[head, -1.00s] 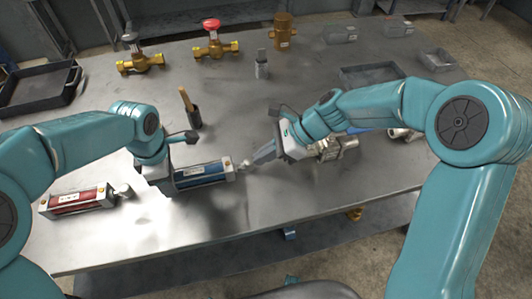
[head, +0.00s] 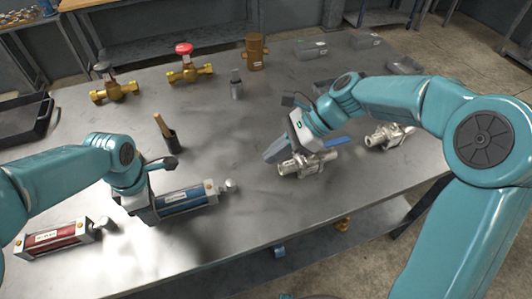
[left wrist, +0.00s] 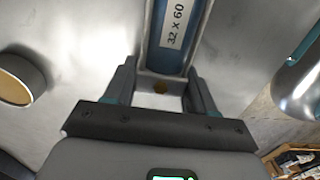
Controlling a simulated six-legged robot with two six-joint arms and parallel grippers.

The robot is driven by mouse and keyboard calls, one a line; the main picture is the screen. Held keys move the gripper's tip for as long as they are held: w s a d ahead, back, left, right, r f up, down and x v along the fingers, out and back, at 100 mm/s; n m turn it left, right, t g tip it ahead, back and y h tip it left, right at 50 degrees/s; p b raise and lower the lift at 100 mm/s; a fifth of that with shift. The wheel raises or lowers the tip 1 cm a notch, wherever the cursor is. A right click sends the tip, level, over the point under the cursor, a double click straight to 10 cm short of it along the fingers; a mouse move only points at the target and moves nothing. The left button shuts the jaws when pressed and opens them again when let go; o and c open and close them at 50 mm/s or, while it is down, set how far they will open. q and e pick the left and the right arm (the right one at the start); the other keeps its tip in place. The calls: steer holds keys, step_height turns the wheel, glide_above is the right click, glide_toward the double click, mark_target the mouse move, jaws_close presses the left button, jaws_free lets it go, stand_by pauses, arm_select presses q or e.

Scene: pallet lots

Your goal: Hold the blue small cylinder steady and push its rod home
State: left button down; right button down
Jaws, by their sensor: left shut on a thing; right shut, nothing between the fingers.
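The blue small cylinder (head: 186,199) lies on the metal table in the head view, its silver rod end (head: 231,185) pointing right and sticking out a short way. My left gripper (head: 152,206) is shut on the cylinder's left end. In the left wrist view the fingers (left wrist: 162,90) stand on both sides of the cylinder (left wrist: 176,30), whose label reads 32 x 60. My right gripper (head: 270,155) is shut and empty, up and to the right of the rod end and apart from it. It is close to a steel valve.
The steel valve (head: 305,166) with a blue handle is right of the cylinder; another (head: 388,137) is further right. A red cylinder (head: 55,238) lies at the left front. The table's front middle is clear.

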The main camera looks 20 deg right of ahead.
arm_select(q)
steer(key=shift+c, duration=1.4)
jaws_free()
steer(key=shift+r, duration=0.1)
